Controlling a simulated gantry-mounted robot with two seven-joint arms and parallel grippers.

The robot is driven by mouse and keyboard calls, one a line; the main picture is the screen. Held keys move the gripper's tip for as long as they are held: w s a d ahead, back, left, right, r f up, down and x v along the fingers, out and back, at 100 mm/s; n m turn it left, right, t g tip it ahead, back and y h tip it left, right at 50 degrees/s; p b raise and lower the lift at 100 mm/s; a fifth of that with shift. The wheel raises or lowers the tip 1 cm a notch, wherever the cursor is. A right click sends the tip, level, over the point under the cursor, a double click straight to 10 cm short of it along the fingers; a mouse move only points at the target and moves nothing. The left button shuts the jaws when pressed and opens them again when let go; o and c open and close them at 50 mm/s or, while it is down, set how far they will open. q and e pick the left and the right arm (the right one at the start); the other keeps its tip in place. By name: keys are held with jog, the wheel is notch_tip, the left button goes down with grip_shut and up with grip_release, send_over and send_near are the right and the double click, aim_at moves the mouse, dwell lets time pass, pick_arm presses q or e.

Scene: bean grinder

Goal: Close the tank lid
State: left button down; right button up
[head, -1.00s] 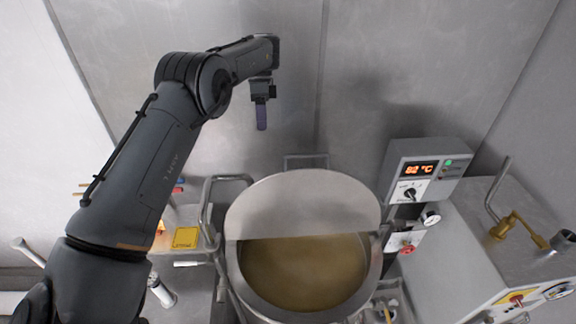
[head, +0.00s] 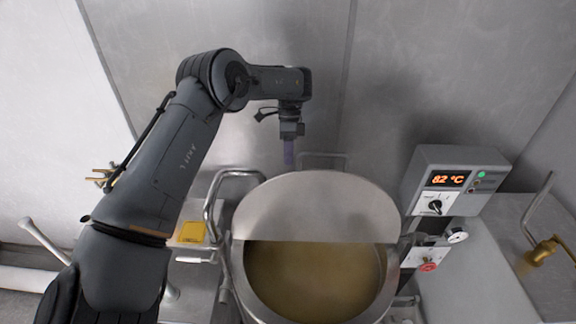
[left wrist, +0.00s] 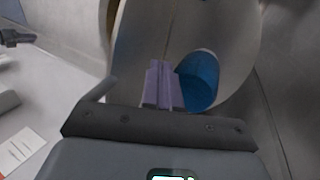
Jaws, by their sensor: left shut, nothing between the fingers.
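The round metal tank (head: 237,290) stands low in the middle of the head view, with brownish liquid (head: 315,275) showing in its front half. The grey tank lid (head: 315,208) is a half-round plate with a straight front edge; it rises over the back half, and the front is open. My left gripper (head: 289,158) points down just behind the lid's upper rim, its purple fingers shut and empty. In the left wrist view the fingers (left wrist: 163,85) show before a large curved grey surface with a blue patch. I cannot tell whether they touch the lid. My right gripper is out of view.
A control box (head: 455,182) reading 82 °C stands right of the tank. A bent metal pipe (head: 213,205) rises close at the left. A yellow label (head: 192,232) lies on the left-hand surface. The wall is close behind my left gripper.

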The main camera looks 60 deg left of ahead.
pick_arm(q)
jog(key=shift+s+d+f+p, duration=0.15)
jog(key=shift+s+d+p, duration=0.2)
jog(key=shift+d, duration=0.35)
jog(key=shift+s+d+f+p, duration=0.15)
jog(key=shift+s+d+p, duration=0.2)
jog(key=shift+d, duration=0.3)
jog(key=shift+s+d+f+p, duration=0.15)
jog(key=shift+s+d+p, duration=0.2)
jog(key=shift+d, duration=0.35)
jog(key=shift+d, duration=0.1)
